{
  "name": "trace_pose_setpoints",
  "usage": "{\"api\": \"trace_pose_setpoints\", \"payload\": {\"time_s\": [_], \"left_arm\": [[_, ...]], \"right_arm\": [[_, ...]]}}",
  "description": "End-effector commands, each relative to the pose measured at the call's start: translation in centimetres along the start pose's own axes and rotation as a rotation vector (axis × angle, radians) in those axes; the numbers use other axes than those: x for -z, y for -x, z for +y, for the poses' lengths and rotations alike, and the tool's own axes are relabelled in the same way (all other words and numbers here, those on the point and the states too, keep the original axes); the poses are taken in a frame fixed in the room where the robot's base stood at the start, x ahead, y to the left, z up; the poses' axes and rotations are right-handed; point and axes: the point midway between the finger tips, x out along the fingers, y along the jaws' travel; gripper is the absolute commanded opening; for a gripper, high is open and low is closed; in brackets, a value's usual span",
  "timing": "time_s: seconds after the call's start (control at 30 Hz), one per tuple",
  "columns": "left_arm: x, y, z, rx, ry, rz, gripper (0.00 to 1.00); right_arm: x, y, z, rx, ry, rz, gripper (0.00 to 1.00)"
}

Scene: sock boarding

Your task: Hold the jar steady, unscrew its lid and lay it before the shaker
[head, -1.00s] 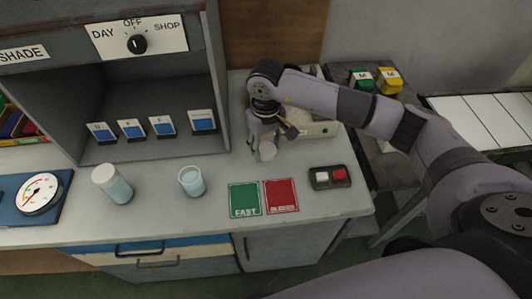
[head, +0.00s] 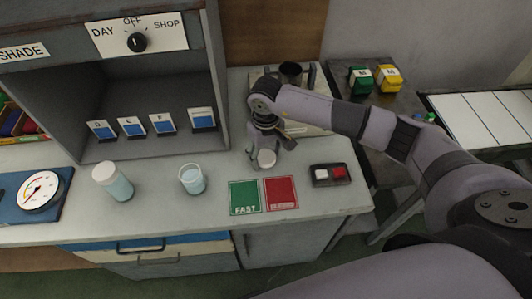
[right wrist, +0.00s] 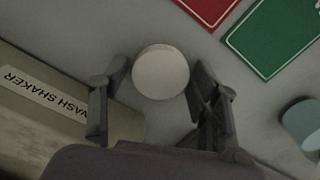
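A white round lid (head: 266,158) is on or just above the grey counter, before the shaker; it also shows in the right wrist view (right wrist: 160,72). My right gripper (head: 268,150) points down around it. In the wrist view its fingers (right wrist: 160,85) stand apart on both sides of the lid, with narrow gaps. The beige shaker (head: 312,112), labelled WASH SHAKER in the wrist view (right wrist: 60,110), is partly hidden by my right arm. A lidless jar of pale blue liquid (head: 192,181) stands upright on the counter. My left gripper is not in view.
A white-capped jar (head: 112,182) stands left of the lidless one. A green card (head: 244,197), a red card (head: 281,193) and a two-button box (head: 330,175) lie near the front edge. A dial scale (head: 38,193) is far left.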

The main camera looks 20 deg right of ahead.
Motion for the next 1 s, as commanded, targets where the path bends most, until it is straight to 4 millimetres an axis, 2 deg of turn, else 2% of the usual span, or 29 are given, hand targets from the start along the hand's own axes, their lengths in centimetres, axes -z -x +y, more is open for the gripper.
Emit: {"api": "trace_pose_setpoints", "payload": {"time_s": [0.1,0.37,0.47,0.53,1.0], "left_arm": [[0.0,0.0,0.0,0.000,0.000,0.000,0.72],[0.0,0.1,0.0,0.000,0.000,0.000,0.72],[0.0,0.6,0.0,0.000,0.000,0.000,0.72],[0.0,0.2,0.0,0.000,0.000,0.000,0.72],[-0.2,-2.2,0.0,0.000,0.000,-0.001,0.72]], "right_arm": [[0.0,0.0,0.0,0.000,0.000,0.000,0.66],[0.0,0.1,0.0,0.000,0.000,0.000,0.66],[0.0,0.5,0.0,0.000,0.000,-0.001,0.66],[0.1,0.9,0.0,0.000,0.000,0.003,0.66],[0.1,10.3,0.0,-0.001,0.000,0.005,0.66]]}}
